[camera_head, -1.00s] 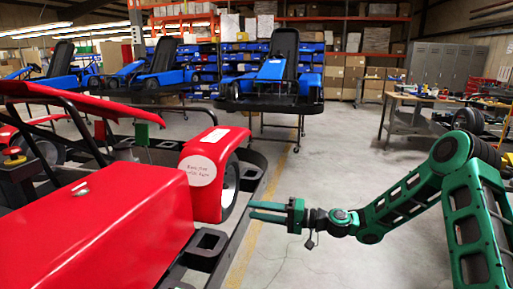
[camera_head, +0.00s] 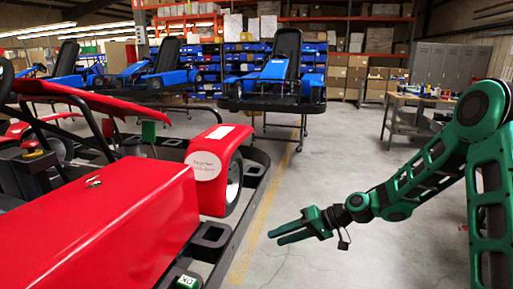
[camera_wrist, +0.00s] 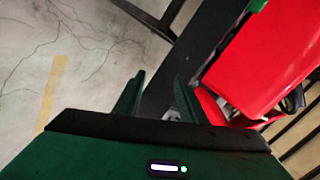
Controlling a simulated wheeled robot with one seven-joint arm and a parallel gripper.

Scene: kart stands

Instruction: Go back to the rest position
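My gripper (camera_head: 273,238) is at the end of my green arm, over the grey floor to the right of the red kart (camera_head: 110,215). Its two green fingers are apart with nothing between them, pointing left and slightly down. It is clear of the kart's black side frame. In the wrist view my gripper (camera_wrist: 157,92) also shows a gap between its fingers. The red kart (camera_wrist: 265,60) and a dark bar of its frame lie beyond the fingers there.
A green and white block marked OK (camera_head: 187,282) shows at the bottom edge by the kart. A blue kart (camera_head: 275,75) stands on a stand at the back. A workbench (camera_head: 415,105) is at the right. The floor between is open.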

